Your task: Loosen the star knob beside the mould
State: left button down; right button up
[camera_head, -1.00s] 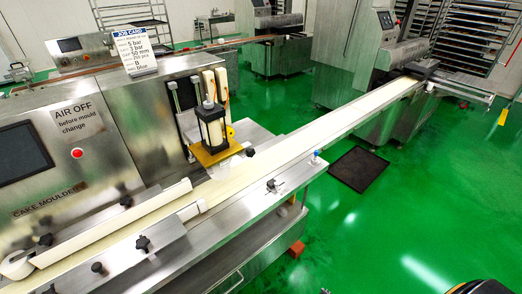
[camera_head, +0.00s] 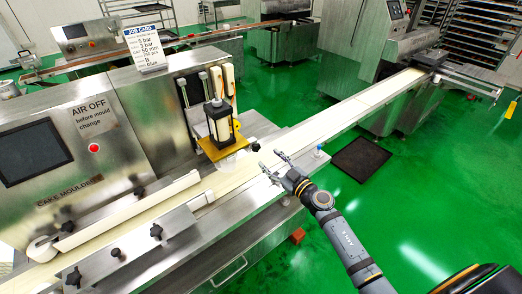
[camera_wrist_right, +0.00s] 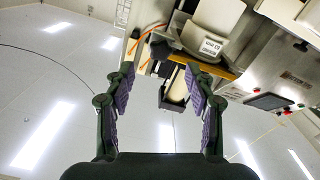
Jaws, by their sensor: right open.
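The mould (camera_head: 219,124) is a black frame with a pale inside, standing on a yellow plate (camera_head: 222,148) above the belt. A small black star knob (camera_head: 256,146) sits just right of it. My right gripper (camera_head: 270,160) is open and empty, its fingers pointing toward the knob and mould, a little to the near right of the knob. In the right wrist view the two purple-padded fingers (camera_wrist_right: 160,76) are spread wide, with a dark frame (camera_wrist_right: 174,92) showing beyond them. My left gripper is not in view.
A long pale conveyor belt (camera_head: 340,121) runs to the back right. Several other black knobs, such as one at the near side (camera_head: 156,231), line the belt. A steel cabinet with a screen (camera_head: 33,152) stands left. A job card (camera_head: 144,47) stands on top. Green floor lies right.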

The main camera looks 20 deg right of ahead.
aim_at(258, 149)
jog(key=x, duration=0.6)
jog(key=shift+w+f, duration=0.1)
jog(key=shift+w, duration=0.05)
jog(key=c, duration=1.1)
grip_shut()
